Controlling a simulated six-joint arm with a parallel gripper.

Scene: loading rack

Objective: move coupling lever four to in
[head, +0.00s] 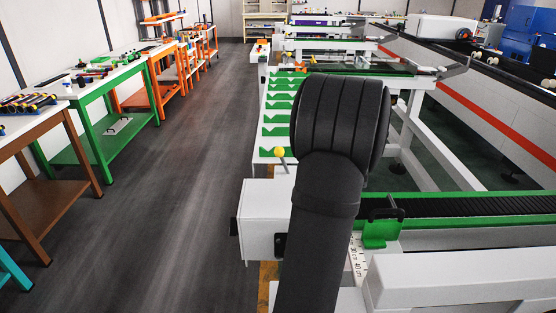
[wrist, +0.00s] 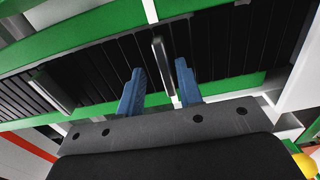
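In the wrist view my gripper (wrist: 160,68) has two blue fingers spread apart, with nothing clamped. A grey metal bar (wrist: 162,62) shows in the gap between them, touching neither finger as far as I can see. A yellow ball knob (wrist: 304,164) is at the lower right edge of the wrist view. In the head view a lever with a yellow ball knob (head: 280,152) stands beside the white end box, left of my arm. No number is legible, so I cannot tell which lever is four. My arm hides my gripper in the head view.
A black roller conveyor with green rails (head: 450,205) runs right of my arm, with a green bracket (head: 380,232) at its end. A white box (head: 262,208) stands left of my arm. The grey floor aisle (head: 190,200) is clear; a green workbench (head: 105,105) stands beyond it.

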